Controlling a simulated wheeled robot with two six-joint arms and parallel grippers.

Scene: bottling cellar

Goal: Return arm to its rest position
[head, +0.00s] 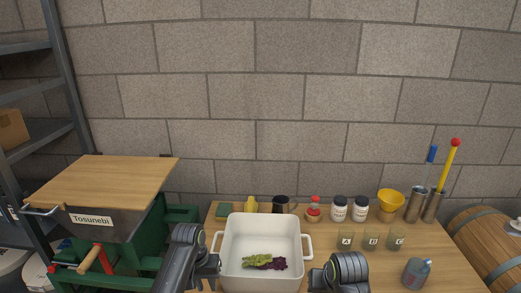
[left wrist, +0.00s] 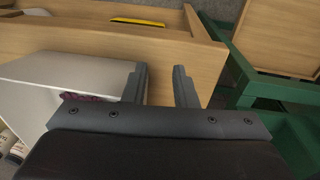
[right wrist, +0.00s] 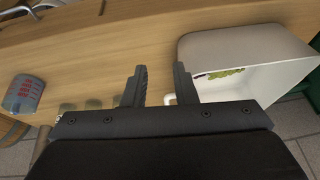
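My left arm shows in the head view at the left of the white tub; its gripper (left wrist: 160,85) is open and empty in the left wrist view, its fingers apart in front of the table edge. My right arm shows at the tub's lower right; its gripper (right wrist: 160,85) is open and empty in the right wrist view, above the wooden table. The white tub (head: 231,238) stands on the table (head: 330,240) between both arms. Green grapes (head: 257,261) and dark purple grapes (head: 279,264) lie inside it.
Three lettered glasses (head: 371,241), two white jars (head: 339,209), a yellow funnel (head: 390,201) and a blue-grey jug (head: 416,272) stand on the right of the table. A green press with a wooden top (head: 105,181) is at left, a barrel (head: 490,240) at right.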

